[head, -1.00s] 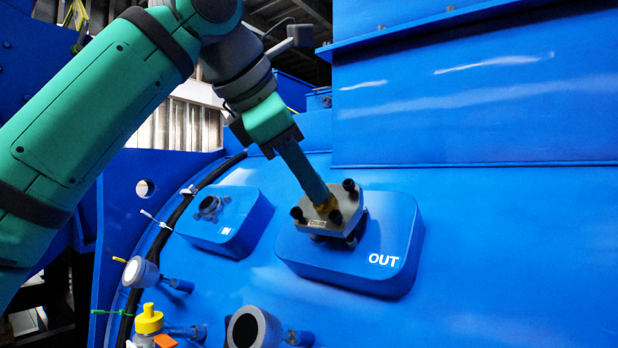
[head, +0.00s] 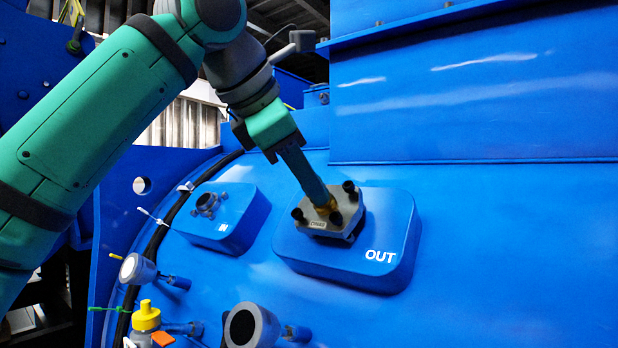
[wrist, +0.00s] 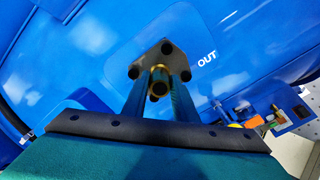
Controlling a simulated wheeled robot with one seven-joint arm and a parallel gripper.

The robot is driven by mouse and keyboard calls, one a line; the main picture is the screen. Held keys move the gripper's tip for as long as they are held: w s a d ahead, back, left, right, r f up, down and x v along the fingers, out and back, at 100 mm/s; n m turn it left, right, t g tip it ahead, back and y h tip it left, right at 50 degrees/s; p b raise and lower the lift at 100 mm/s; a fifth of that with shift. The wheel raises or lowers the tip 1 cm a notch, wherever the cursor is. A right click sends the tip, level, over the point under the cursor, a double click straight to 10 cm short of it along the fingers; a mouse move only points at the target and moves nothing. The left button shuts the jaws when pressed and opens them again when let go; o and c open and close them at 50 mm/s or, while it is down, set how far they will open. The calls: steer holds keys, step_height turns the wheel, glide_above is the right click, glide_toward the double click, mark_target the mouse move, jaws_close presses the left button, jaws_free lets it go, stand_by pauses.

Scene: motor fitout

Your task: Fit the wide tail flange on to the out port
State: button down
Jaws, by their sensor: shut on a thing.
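The tail flange (head: 318,224) is a grey plate with several black bolt heads and a brass tail in its middle. It is at the raised blue block marked OUT (head: 345,268), covering the out port, which is hidden. The plate looks nearly parallel to the block's face; I cannot tell whether it is fully seated. My gripper (head: 322,203) is shut on the flange's brass tail. In the wrist view, my two fingers (wrist: 158,90) close around the round brass tail, with the flange plate (wrist: 152,58) and its black bolts beyond, over the OUT block.
The similar IN block (head: 245,222) with a bare dark port stands to the left. Below are a grey round-ended fitting (head: 262,325), a smaller one (head: 138,268) and a yellow-capped item (head: 146,316). A black cable runs down the left. The blue casing right of OUT is clear.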

steer(key=shift+d, duration=0.15)
steer(key=c, duration=1.4)
jaws_free()
steer(key=shift+w, duration=0.15)
steer(key=shift+o, duration=0.2)
steer(key=shift+f, duration=0.2)
steer(key=shift+s+a+r, duration=0.35)
steer(key=shift+s, duration=0.05)
steer(key=s+a+r, duration=0.1)
steer(key=s+a, duration=0.6)
steer(key=s, duration=0.4)
steer(key=shift+a+r, duration=0.3)
steer(key=shift+a, duration=0.1)
steer(key=shift+w, duration=0.1)
